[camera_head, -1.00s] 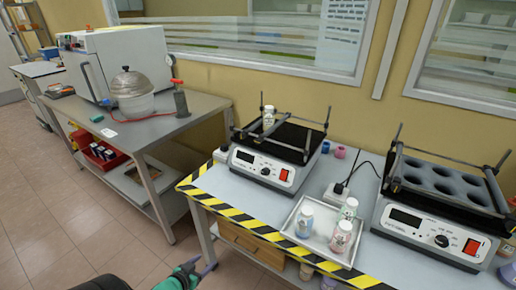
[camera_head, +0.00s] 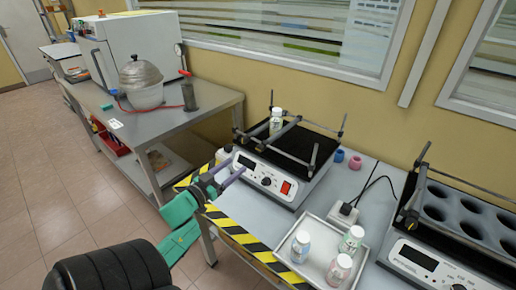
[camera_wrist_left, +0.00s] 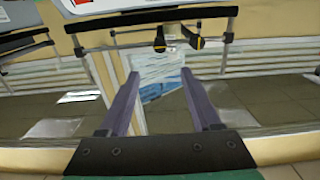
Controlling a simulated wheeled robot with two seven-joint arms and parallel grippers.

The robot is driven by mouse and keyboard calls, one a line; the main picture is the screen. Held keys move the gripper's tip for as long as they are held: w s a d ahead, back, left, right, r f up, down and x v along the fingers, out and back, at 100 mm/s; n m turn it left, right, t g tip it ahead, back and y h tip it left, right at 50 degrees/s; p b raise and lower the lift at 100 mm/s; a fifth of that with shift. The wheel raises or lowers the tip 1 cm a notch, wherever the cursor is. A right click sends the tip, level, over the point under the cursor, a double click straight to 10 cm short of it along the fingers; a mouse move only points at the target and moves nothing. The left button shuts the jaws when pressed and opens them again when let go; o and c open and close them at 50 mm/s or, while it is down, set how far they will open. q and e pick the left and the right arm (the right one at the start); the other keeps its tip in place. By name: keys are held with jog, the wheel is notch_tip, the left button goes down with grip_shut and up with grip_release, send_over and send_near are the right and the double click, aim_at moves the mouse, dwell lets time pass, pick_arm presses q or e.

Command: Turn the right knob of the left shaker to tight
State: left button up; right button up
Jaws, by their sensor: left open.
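The left shaker (camera_head: 262,178) stands on the bench in the head view, with a dark platform, clamp bars and a white front panel. The panel carries a round black knob (camera_head: 266,181) and a red switch (camera_head: 286,188). A bottle (camera_head: 276,122) stands at the platform's back left. My left gripper (camera_head: 238,165) is open and empty, its purple fingers in front of the panel's left part. In the left wrist view the open fingers (camera_wrist_left: 160,76) point towards a bar with two black-and-yellow knobs (camera_wrist_left: 160,40) (camera_wrist_left: 191,38). How tight either is, I cannot tell.
A metal side table (camera_head: 150,128) with equipment stands at left.

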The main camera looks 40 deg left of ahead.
pick_arm(q)
send_near(258, 149)
jog(key=w, duration=0.8)
jog(key=shift+w, duration=0.25)
grip_shut()
pick_arm(e)
jog(key=shift+s+a+r, duration=0.15)
jog(key=shift+s+a, duration=0.05)
jog(key=shift+s, duration=0.1)
